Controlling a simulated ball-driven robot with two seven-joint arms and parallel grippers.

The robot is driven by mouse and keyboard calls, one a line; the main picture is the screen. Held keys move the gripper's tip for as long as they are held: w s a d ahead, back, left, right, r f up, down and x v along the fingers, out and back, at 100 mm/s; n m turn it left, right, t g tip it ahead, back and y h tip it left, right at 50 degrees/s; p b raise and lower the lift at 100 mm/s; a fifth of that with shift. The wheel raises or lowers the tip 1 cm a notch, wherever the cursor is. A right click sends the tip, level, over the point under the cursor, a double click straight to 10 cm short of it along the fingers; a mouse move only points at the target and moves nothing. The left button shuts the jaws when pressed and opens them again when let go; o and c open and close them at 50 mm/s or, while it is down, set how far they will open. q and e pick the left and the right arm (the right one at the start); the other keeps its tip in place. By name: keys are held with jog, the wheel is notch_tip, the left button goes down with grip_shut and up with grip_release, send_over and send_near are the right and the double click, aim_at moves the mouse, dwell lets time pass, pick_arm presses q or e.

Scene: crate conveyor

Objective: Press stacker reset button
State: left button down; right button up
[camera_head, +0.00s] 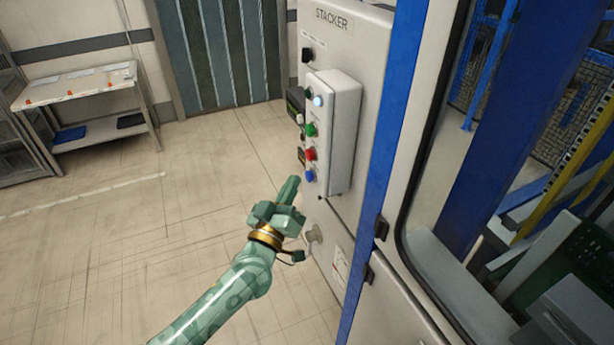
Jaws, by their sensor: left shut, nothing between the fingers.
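The stacker cabinet (372,60) is light grey with the word STACKER near its top. A control box (342,120) stands out from its front. Down its left side are a lit white-blue lamp or button (318,100), a green button (311,130), a red button (310,154) and a blue button (309,175). I cannot read which one is labelled reset. My left gripper (291,186) is shut and empty. Its fingertips point up, just below and left of the blue button in the picture; I cannot tell whether they touch it. My right gripper is not in view.
A blue post (385,130) and a framed clear panel (450,200) stand right of the cabinet. A table (85,85) stands at the back left. The floor (150,220) left of the cabinet is clear.

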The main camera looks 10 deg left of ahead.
pick_arm(q)
jog(key=shift+d, duration=0.1)
dwell(0.5)
jog(key=shift+w+d, duration=0.25)
jog(key=shift+d, duration=0.05)
jog(key=shift+w+d, duration=0.2)
jog(key=shift+d, duration=0.15)
dwell(0.8)
jog(key=shift+s+a+p, duration=0.45)
jog(key=shift+a+p, duration=0.05)
jog(key=shift+a, duration=0.2)
jog(key=s+a, duration=0.1)
jog(key=s+a+p, duration=0.1)
jog(key=a, duration=0.2)
jog(key=shift+s+a, duration=0.1)
jog(key=shift+s, duration=0.3)
